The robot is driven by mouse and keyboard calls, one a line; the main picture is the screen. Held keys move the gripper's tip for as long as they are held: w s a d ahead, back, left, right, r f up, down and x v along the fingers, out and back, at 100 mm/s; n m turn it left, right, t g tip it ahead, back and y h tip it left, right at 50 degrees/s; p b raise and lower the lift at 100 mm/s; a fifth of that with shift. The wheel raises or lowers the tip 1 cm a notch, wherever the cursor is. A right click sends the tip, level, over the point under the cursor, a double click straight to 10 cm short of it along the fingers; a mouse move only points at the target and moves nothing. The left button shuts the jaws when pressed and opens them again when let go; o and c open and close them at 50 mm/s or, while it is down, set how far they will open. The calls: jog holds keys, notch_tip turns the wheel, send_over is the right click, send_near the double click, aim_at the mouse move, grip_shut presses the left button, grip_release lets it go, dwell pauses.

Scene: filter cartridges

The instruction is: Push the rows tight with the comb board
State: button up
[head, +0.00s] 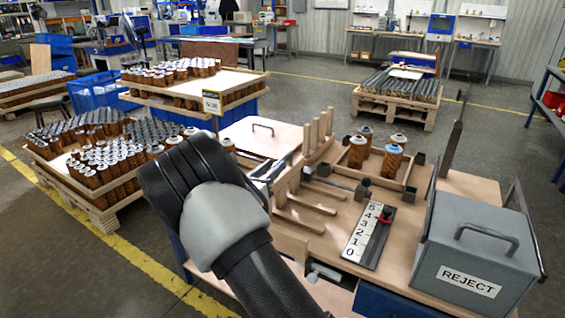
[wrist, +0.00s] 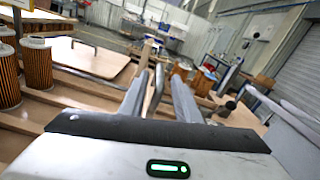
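A wooden comb-like board (head: 318,135) with several upright prongs stands on the bench, left of a small wooden frame (head: 345,168). Several pleated brown filter cartridges (head: 390,164) stand in that frame, one with a blue top. More cartridges (head: 110,165) stand in rows in a tray at left; a few show at the left edge of the wrist view (wrist: 37,66). My gripper (head: 268,178) is low over the bench's left part, mostly hidden by my wrist in the head view. In the wrist view its two fingers (wrist: 158,76) are apart, with a thin grey bar showing between them; contact is unclear.
A grey REJECT box (head: 470,245) stands at the bench's right front. A numbered scale (head: 362,235) with a red pointer lies before the frame. Wooden slats (head: 300,212) lie left of it. A dark upright post (head: 453,140) rises behind the box.

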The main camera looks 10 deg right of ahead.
aim_at(289, 153)
jog(key=x, duration=0.6)
jog(key=shift+d+b, duration=0.1)
jog(key=shift+b, duration=0.3)
jog(key=shift+c, duration=0.4)
grip_shut()
